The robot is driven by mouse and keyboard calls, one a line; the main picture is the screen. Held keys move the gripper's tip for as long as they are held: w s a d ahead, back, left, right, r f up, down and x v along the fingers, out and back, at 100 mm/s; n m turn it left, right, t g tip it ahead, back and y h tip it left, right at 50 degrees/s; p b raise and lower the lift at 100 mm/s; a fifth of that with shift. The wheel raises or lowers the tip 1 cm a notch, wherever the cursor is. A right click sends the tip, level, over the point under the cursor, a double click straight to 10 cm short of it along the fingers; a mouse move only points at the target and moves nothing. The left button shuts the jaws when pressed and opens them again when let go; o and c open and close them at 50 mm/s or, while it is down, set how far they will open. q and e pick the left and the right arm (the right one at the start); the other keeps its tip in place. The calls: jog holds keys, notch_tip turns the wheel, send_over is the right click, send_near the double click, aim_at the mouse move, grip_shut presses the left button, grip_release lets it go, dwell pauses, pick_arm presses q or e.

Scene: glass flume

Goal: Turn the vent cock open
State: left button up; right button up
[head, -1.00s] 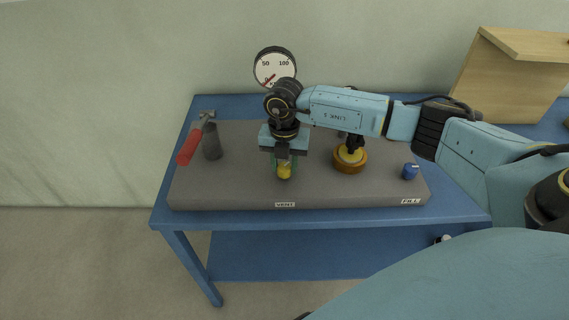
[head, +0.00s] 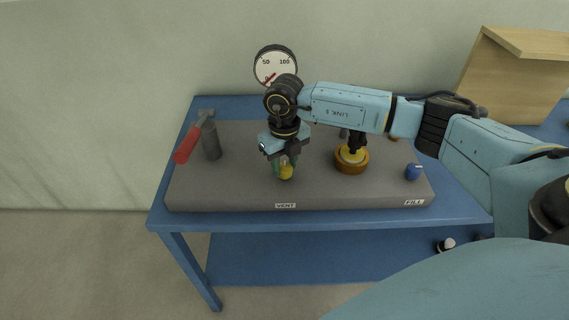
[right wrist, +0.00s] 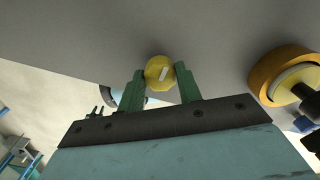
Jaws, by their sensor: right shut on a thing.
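The vent cock is a yellow knob (head: 286,173) behind the label VENT (head: 285,206) on the grey panel. It shows in the right wrist view (right wrist: 160,72) with a pale mark across its face, slanted a little from upright. My right gripper (head: 284,167) comes down on it from above. Its two green fingers (right wrist: 160,81) are shut on the knob, one on each side. The gripper body is twisted in the head view. My left gripper is not in view.
A brown round knob (head: 351,160) with a dark handle stands right of the vent cock. A blue knob (head: 413,172) is by the label FILL (head: 414,202). A dial gauge (head: 275,66) is behind.

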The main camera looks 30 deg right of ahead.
aim_at(284, 166)
dwell(0.4)
jog(key=o, duration=1)
jog(key=shift+r, duration=0.15)
notch_tip(284, 166, up, 13)
jog(key=shift+r, duration=0.1)
